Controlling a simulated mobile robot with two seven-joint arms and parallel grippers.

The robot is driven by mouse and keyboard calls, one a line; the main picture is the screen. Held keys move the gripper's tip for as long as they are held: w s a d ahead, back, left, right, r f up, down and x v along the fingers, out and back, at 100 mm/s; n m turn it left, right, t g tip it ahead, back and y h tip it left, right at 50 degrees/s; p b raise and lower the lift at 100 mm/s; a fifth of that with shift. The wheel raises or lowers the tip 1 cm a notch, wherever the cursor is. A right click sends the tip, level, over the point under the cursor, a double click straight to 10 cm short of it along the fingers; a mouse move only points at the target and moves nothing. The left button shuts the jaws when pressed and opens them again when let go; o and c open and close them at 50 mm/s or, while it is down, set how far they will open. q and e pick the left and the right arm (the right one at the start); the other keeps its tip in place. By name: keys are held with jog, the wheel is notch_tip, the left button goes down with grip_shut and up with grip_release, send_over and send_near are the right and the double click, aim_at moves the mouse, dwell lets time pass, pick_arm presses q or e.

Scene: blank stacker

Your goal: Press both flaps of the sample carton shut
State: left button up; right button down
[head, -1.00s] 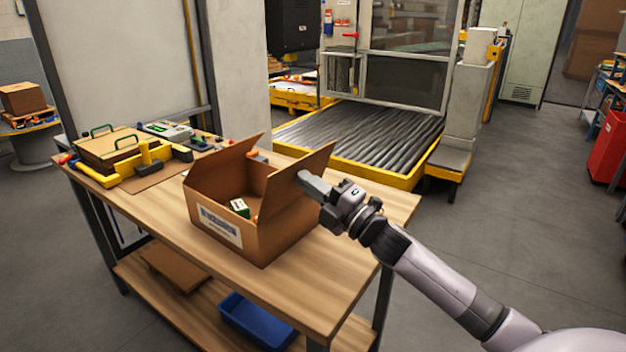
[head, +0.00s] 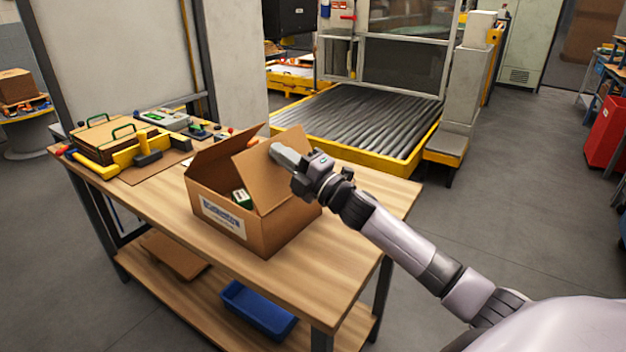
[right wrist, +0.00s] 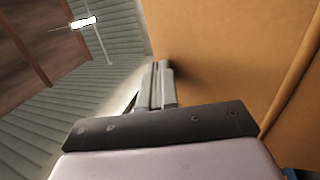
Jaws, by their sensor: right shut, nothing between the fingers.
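The sample carton (head: 262,236) is an open brown box with a white label, standing on the wooden bench. Its left flap (head: 222,157) stands up, leaning outward. Its right flap (head: 272,168) is tilted inward over the opening. A small green and white item (head: 242,198) shows inside. My right gripper (head: 278,152) is shut and empty, its fingertips at the outer face of the right flap and apparently touching it. In the right wrist view the shut fingers (right wrist: 158,85) lie against or very close to a brown cardboard surface (right wrist: 225,60). My left gripper is not in view.
A blue bin (head: 258,308) sits on the lower shelf. A roller conveyor (head: 365,118) stands behind. The bench top right of the carton is clear.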

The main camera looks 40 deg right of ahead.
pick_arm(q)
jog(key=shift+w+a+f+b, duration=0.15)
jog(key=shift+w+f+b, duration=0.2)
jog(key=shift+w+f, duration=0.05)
pick_arm(e)
jog(key=shift+w+a+f, duration=0.15)
jog(key=shift+w, duration=0.3)
jog(key=shift+w+a+f, duration=0.1)
jog(key=shift+w+f, duration=0.05)
jog(key=shift+w, duration=0.3)
